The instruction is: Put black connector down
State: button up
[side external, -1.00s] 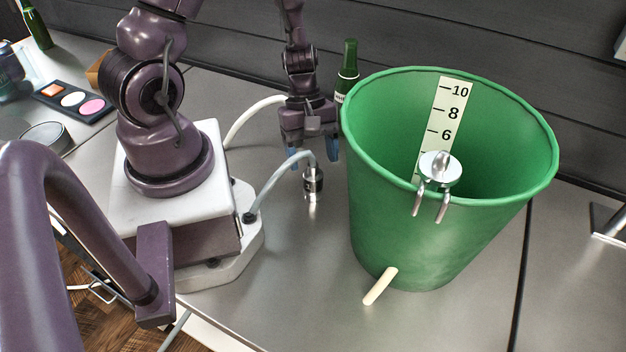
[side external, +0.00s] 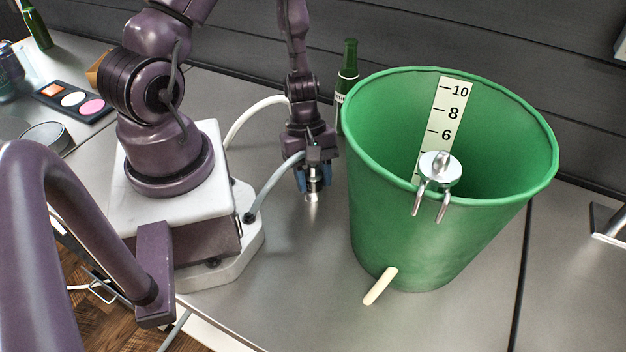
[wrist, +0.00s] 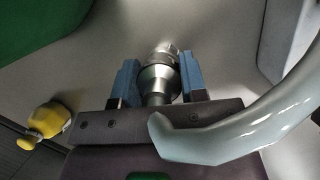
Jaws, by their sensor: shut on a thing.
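The connector (side external: 312,197) is a small upright cylinder with a bright metal lower end, close to or on the grey table left of the green bucket. A pale grey hose (side external: 272,184) arches from the base of my arm to its top. My gripper (side external: 313,186) points down with its blue fingers shut on the connector. In the wrist view, the connector (wrist: 160,78) looks metallic grey between the two blue fingers (wrist: 158,66), and the hose (wrist: 245,125) curves past on the right. The fingers hide much of the connector's upper part in the side view.
A large green bucket (side external: 450,240) with a scale strip, a metal clip on its rim and a pale spout stands close on the right. A green bottle (side external: 347,75) stands behind. A yellow object (wrist: 48,125) shows in the wrist view. The table in front is clear.

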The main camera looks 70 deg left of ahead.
notch_tip(320, 180, up, 11)
jog(key=shift+f, duration=0.1)
notch_tip(320, 180, up, 18)
jog(key=f, duration=0.1)
jog(key=w+a+r+n+t, duration=0.1)
jog(key=w+n, duration=0.1)
jog(key=w, duration=0.6)
jog(key=w+r+n, duration=0.2)
jog(key=w, duration=0.6)
jog(key=w+d+f+n+t+y, duration=0.1)
jog(key=w+d+n, duration=0.15)
jog(key=w, duration=0.55)
jog(key=w+d+f+n+t, duration=0.1)
jog(key=w+d+n, duration=0.15)
jog(key=w, duration=0.65)
jog(key=f, duration=1.9)
jog(key=d+f, duration=0.1)
jog(key=f, duration=0.8)
jog(key=shift+w+f, duration=0.1)
jog(key=shift+f, duration=0.15)
jog(key=shift+f, duration=0.2)
jog(key=o, duration=1.1)
jog(key=shift+c, duration=0.2)
